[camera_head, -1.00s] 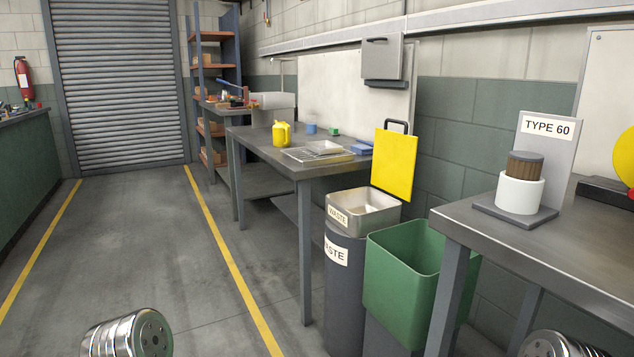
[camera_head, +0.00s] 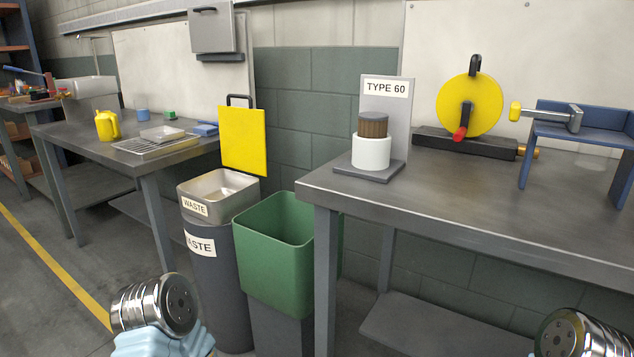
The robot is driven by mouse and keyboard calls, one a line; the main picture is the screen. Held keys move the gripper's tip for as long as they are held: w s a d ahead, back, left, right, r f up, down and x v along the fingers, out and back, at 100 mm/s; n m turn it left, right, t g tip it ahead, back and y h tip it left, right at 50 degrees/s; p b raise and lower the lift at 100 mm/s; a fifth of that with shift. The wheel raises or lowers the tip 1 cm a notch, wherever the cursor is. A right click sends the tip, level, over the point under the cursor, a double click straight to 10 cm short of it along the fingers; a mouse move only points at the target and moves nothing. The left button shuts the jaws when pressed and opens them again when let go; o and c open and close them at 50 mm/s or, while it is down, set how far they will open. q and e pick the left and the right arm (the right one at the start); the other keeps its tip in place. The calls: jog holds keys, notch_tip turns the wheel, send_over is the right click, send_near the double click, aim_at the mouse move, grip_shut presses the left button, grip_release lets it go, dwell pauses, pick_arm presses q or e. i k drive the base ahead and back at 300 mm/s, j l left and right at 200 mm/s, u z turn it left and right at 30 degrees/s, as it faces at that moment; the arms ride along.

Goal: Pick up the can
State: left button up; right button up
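A yellow can-like container (camera_head: 108,125) with a handle or spout stands upright on the left workbench, near its left edge. A white cylinder (camera_head: 371,152) with a brown ribbed top (camera_head: 373,125) stands on a dark base plate in front of a TYPE 60 sign (camera_head: 386,88) on the right workbench. I cannot tell for certain which one is the can. Only rounded metal links of my two arms show along the bottom edge. Neither of my grippers is in view, and nothing touches either container.
The right workbench (camera_head: 460,205) also bears a yellow disc device (camera_head: 470,105) and a blue stand (camera_head: 590,135). A WASTE bin (camera_head: 216,255) and a green bin (camera_head: 270,265) stand between the benches. A metal tray (camera_head: 160,147) lies on the left bench. Open floor lies at left.

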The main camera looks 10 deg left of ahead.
aim_at(108, 129)
jog(key=j+z, duration=0.45)
jog(key=j, duration=0.45)
jog(key=k+j+z, duration=0.1)
jog(key=j+z, duration=0.4)
jog(key=j, duration=0.4)
